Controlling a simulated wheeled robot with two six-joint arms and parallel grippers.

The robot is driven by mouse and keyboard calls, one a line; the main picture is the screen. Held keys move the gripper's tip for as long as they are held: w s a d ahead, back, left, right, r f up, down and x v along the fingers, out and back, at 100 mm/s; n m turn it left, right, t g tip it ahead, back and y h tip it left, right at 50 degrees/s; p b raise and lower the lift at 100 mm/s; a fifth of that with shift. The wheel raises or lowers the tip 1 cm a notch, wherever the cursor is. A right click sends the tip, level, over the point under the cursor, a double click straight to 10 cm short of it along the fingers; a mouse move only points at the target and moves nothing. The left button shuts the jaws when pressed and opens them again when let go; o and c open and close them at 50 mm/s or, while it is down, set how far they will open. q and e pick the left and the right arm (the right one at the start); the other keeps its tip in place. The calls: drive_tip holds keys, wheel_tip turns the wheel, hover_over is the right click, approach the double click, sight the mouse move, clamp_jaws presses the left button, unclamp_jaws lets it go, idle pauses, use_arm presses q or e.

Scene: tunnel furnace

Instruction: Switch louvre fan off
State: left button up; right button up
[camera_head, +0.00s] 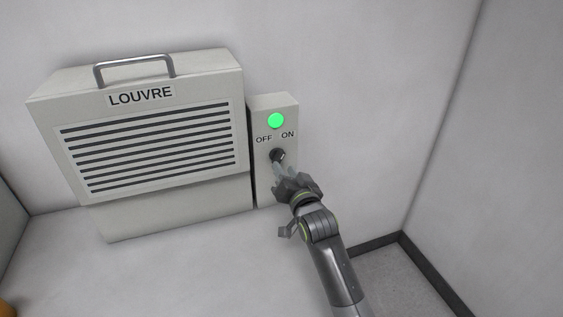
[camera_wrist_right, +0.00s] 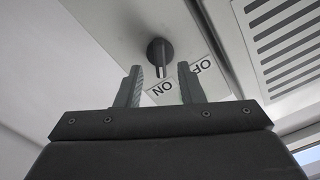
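The louvre fan (camera_head: 150,180) is a pale box with dark slats and a "LOUVRE" label, against the wall. To its right is a narrow control box (camera_head: 264,185) with a lit green lamp (camera_head: 275,120), the words OFF and ON, and a dark round knob (camera_head: 278,155). In the right wrist view the knob (camera_wrist_right: 160,50) stands just beyond and between the fingertips. My left gripper is out of view.
A metal handle (camera_head: 134,68) stands on top of the fan. The plain wall (camera_head: 370,100) right of the control box is clear. A dark skirting strip (camera_head: 435,275) runs along the floor at the lower right.

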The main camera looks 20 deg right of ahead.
sight(280, 161)
drive_tip(key=shift+w, duration=1.8)
drive_tip(key=shift+a, duration=0.1)
clamp_jaws()
